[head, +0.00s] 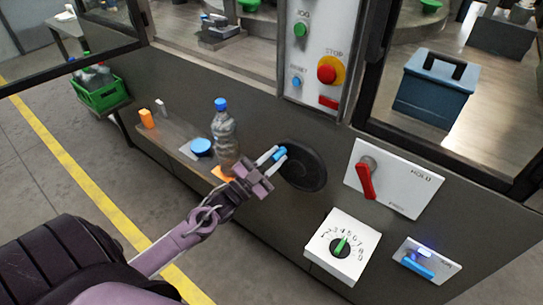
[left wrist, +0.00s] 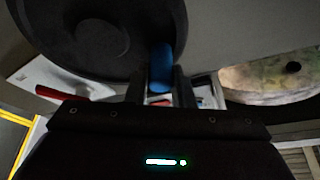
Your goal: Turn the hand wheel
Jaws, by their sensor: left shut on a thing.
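The hand wheel is a dark round disc (head: 308,168) on the machine's front panel. It has a blue handle (head: 280,154) at its upper left edge. My left gripper (head: 273,156) reaches in from the left and is shut on the blue handle. In the left wrist view the wheel (left wrist: 95,35) fills the upper left, and the blue handle (left wrist: 161,68) sits between the two fingers (left wrist: 160,88). The handle's far end is partly hidden by the fingers in the head view. My right gripper is not in view.
A shelf left of the wheel holds a bottle (head: 225,135), a blue round lid (head: 201,147) and small orange items. Right of the wheel are a red lever (head: 366,182), a numbered dial (head: 341,246) and a blue switch (head: 417,266). A button panel (head: 318,60) is above.

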